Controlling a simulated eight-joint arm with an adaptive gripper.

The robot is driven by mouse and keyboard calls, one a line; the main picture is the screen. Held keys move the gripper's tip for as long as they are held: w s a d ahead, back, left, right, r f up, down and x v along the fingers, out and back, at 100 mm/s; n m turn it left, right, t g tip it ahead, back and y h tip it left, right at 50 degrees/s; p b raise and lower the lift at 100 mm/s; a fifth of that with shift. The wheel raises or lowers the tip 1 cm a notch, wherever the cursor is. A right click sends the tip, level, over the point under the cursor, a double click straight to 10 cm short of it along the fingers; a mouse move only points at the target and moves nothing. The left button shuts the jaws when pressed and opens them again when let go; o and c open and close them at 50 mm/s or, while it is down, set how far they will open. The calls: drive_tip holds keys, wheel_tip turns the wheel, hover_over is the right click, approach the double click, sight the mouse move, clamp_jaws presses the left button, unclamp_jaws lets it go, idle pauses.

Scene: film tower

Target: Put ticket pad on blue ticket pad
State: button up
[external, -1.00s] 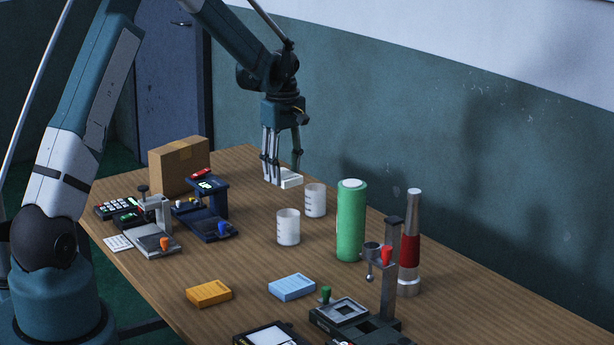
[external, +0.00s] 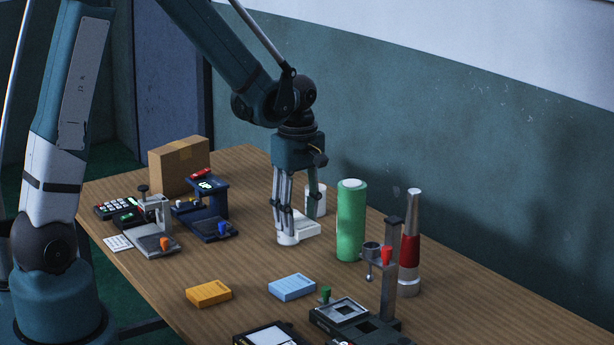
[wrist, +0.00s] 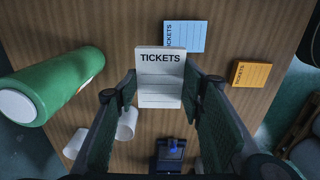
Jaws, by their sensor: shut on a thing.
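My gripper (external: 297,218) is shut on a white ticket pad (external: 307,226). In the wrist view the white ticket pad (wrist: 160,78) sits between the two fingers (wrist: 160,95), its "TICKETS" heading facing the camera. The blue ticket pad (external: 292,287) lies flat on the table, nearer the external camera than my gripper. In the wrist view the blue ticket pad (wrist: 185,36) is beyond the white one, which partly overlaps its lower edge. The gap between the held pad and the table is hard to judge.
An orange ticket pad (external: 209,293) lies left of the blue one. A green cylinder (external: 351,220) stands right of my gripper. A white cup (external: 316,199) is behind my fingers, which partly hide a second cup. A press (external: 388,285) stands right of the blue pad.

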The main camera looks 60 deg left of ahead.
hover_over(292, 284)
drive_tip(key=shift+f, duration=0.15)
idle(0.3)
drive_tip(key=shift+a+f+b, duration=0.1)
drive_tip(key=shift+f+b, duration=0.55)
drive_tip(key=shift+f, duration=2.3)
drive_tip(key=shift+f+b, duration=0.4)
drive_tip(key=shift+f, duration=1.65)
drive_tip(key=shift+f, duration=0.15)
drive_tip(key=o, duration=0.9)
